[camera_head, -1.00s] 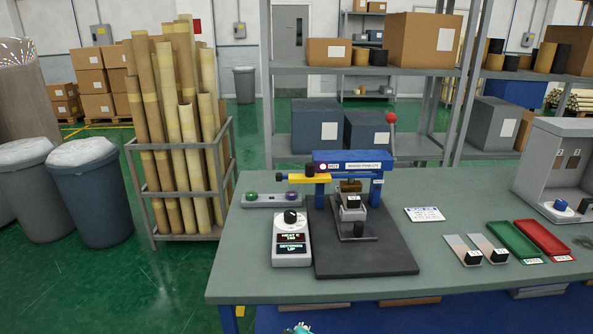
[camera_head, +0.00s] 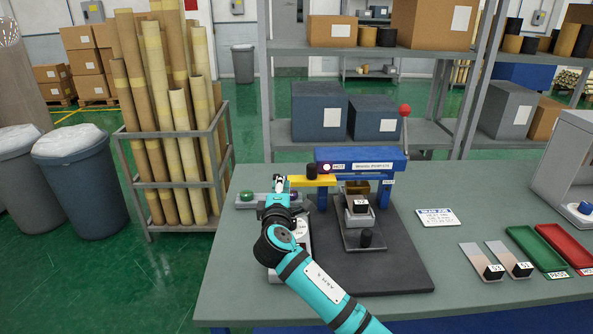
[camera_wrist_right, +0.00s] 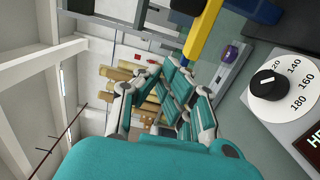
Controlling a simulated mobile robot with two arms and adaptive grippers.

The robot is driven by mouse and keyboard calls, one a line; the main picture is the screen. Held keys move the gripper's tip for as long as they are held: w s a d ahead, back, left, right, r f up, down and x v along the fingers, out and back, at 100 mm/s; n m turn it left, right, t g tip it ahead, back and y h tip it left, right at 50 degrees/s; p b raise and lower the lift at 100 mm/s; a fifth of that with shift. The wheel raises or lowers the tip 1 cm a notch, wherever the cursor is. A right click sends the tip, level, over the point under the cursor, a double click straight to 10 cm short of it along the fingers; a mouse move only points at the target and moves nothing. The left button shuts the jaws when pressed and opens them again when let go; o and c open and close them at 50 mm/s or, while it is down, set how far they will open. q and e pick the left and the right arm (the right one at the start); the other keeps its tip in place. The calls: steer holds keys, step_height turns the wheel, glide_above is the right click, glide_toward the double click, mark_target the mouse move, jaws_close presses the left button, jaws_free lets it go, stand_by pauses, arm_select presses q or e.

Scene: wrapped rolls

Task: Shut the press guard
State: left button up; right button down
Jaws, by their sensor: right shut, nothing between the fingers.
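The press has a blue frame (camera_head: 362,154) on a dark base plate (camera_head: 390,260) on the bench. A yellow bar (camera_head: 325,181) with a black knob (camera_head: 312,171), apparently its guard, sticks out to the left from the frame, so the press front is uncovered. The bar also shows in the right wrist view (camera_wrist_right: 203,35). My right gripper (camera_head: 279,182) is shut and empty, just left of the bar's free end, with a small gap seeming to lie between them. It also shows in the wrist view (camera_wrist_right: 165,72). My left gripper is out of view.
A dial box (camera_wrist_right: 285,90) stands left of the base plate, mostly behind my right arm in the head view. A grey button box (camera_head: 245,201) lies behind my wrist. A red-knobbed lever (camera_head: 405,111) rises at the press's right. Sample strips and trays (camera_head: 535,248) lie farther right.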

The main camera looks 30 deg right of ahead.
steer(key=w+d+p, duration=0.2)
steer(key=w+d, duration=0.1)
steer(key=d, duration=0.3)
steer(key=s+d, duration=0.2)
steer(key=d, duration=0.2)
steer(key=s+d+p, duration=0.1)
steer(key=s+d, duration=0.2)
steer(key=d, duration=0.2)
steer(key=s+d, duration=0.3)
steer(key=d, duration=0.2)
steer(key=shift+s+f+p, duration=0.15)
steer(key=shift+s+p, duration=0.05)
steer(key=shift+p, duration=0.15)
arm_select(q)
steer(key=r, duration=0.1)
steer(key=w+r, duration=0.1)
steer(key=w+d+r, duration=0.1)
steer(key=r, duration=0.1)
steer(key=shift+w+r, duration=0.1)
arm_select(e)
steer(key=shift+f, duration=0.1)
